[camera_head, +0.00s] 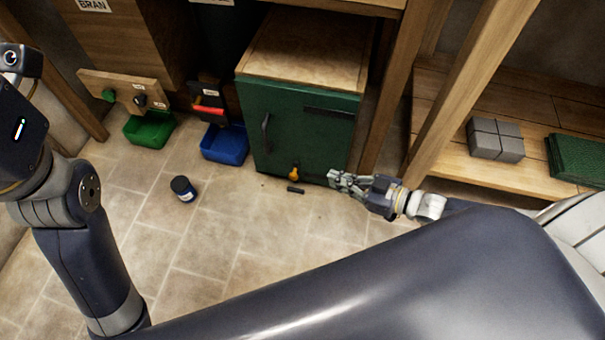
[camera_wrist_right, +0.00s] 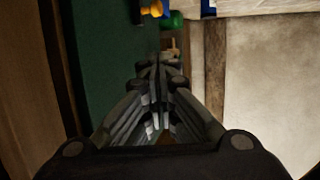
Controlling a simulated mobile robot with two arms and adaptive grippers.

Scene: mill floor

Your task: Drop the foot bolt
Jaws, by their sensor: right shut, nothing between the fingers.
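A green cabinet (camera_head: 300,130) with a wooden top stands at the back, its door closed. An orange knob (camera_head: 294,173), which looks like the foot bolt's handle, sits low on the door front. A small dark plate (camera_head: 295,190) lies on the floor just in front of it. My right gripper (camera_head: 334,179) is shut and empty near the cabinet's lower right corner, to the right of the knob and apart from it. In the right wrist view the shut fingers (camera_wrist_right: 158,80) point along the green cabinet face (camera_wrist_right: 105,45), and the orange knob (camera_wrist_right: 150,9) shows beyond them. My left gripper is out of view.
A green bin (camera_head: 150,130) and a blue bin (camera_head: 224,145) stand left of the cabinet. A dark blue jar (camera_head: 184,189) stands on the open tiled floor. A wooden post (camera_head: 380,100) and a shelf (camera_head: 500,170) with grey blocks (camera_head: 495,140) lie to the right.

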